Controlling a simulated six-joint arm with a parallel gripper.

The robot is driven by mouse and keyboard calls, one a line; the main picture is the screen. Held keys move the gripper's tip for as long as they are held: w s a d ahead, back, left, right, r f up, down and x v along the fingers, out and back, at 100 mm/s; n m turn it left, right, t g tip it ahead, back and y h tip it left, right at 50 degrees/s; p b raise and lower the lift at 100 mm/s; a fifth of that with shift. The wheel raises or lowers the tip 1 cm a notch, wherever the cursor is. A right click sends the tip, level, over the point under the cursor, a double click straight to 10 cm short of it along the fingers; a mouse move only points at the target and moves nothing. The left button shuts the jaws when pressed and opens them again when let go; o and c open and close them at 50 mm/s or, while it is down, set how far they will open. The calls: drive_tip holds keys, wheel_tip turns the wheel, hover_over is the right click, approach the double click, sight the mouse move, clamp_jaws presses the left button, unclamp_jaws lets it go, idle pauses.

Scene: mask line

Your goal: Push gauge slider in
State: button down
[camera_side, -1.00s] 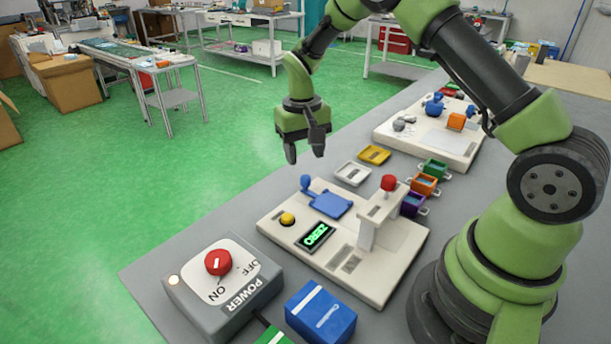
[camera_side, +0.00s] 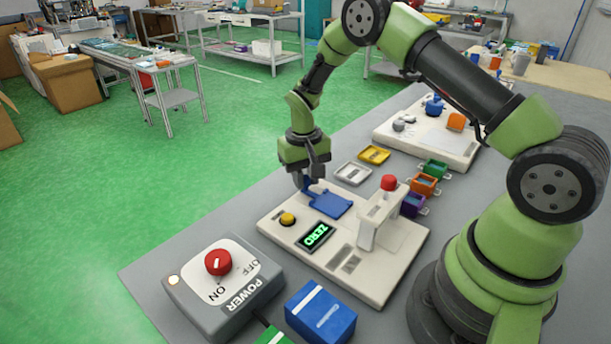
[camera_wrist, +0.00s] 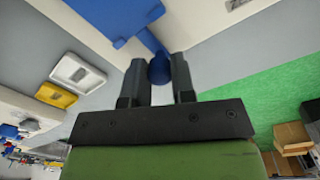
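The gauge slider is a flat blue plate (camera_side: 330,204) with a neck and round knob, on the left side of the cream gauge base (camera_side: 375,282). The wrist view shows the plate (camera_wrist: 115,14) and its knob (camera_wrist: 160,71). My gripper (camera_side: 307,183) is down at the knob, pointing downward. In the wrist view my fingers (camera_wrist: 160,80) stand on both sides of the knob, with little or no gap. I cannot tell whether they are pressed on it. The knob is mostly hidden by my fingers in the side view. A green display reads ZERO (camera_side: 316,236).
A yellow button (camera_side: 287,219) sits close to the slider on the base. An upright bracket with a red knob (camera_side: 389,183) stands to the right. White (camera_side: 352,172) and yellow (camera_side: 374,155) trays lie behind. A grey power box (camera_side: 225,285) and a blue box (camera_side: 320,312) stand in front.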

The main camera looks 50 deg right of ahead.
sight(351, 216)
drive_tip(key=s, duration=1.1)
drive_tip(key=shift+s, duration=0.3)
drive_tip(key=c, duration=1)
unclamp_jaws()
drive_tip(key=shift+o, duration=0.2)
drive_tip(key=shift+w+r, duration=0.1)
drive_tip(key=shift+r, duration=0.15)
wheel_tip(351, 216, up, 10)
drive_tip(key=shift+a+f, duration=0.2)
drive_tip(key=shift+f, duration=0.05)
